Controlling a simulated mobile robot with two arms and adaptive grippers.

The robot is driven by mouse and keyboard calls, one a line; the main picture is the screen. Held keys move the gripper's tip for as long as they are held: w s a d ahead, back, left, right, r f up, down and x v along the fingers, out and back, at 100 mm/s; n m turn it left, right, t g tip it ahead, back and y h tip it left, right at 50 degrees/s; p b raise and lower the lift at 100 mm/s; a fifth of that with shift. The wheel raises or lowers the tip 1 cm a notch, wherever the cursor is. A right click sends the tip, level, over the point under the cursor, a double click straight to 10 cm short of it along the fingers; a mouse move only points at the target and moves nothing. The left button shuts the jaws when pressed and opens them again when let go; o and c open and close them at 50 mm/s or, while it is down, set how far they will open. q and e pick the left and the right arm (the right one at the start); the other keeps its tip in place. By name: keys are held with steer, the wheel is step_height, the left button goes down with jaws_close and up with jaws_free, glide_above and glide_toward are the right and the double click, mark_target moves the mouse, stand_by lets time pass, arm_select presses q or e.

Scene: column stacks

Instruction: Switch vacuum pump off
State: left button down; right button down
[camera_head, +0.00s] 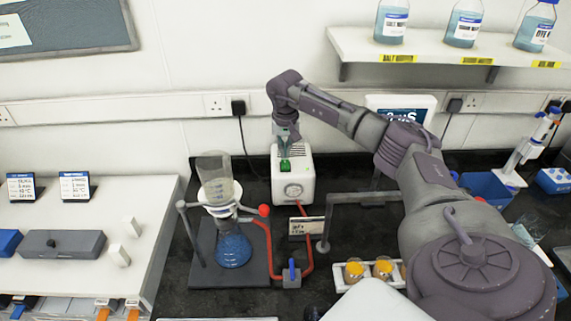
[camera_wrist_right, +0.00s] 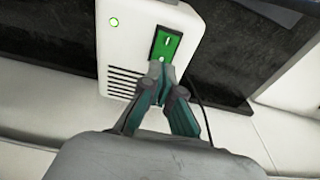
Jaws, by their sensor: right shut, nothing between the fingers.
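The white vacuum pump (camera_head: 301,184) stands on the dark bench at the back centre, with a round dial on its front and red tubing below. Its green rocker switch (camera_wrist_right: 166,45) shows on the pump's top in the right wrist view, next to a lit green lamp (camera_wrist_right: 114,22). The pump's casing (camera_wrist_right: 124,55) has dark vent slots. My right gripper (camera_head: 285,150) reaches over the pump from behind. In the wrist view its fingertips (camera_wrist_right: 161,70) are together, empty, at the near edge of the switch; whether they touch it I cannot tell. My left gripper is not in view.
A flask with blue liquid (camera_head: 233,248) and a filter funnel (camera_head: 216,180) stand left of the pump, joined by red tubing (camera_head: 268,250). A blue-handled valve (camera_head: 291,272) sits in front. A shelf with blue bottles (camera_head: 440,42) is above right.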

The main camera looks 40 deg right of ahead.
mark_target(285, 161)
steer(key=shift+s+f+b, duration=0.1)
steer(key=shift+f+b, duration=0.65)
steer(key=shift+f, duration=0.5)
stand_by(0.6)
steer(key=shift+r+p, duration=0.9)
steer(key=shift+r, duration=0.25)
steer(key=shift+r+p, duration=1.65)
steer(key=shift+r, duration=0.8)
steer(key=shift+f, duration=0.1)
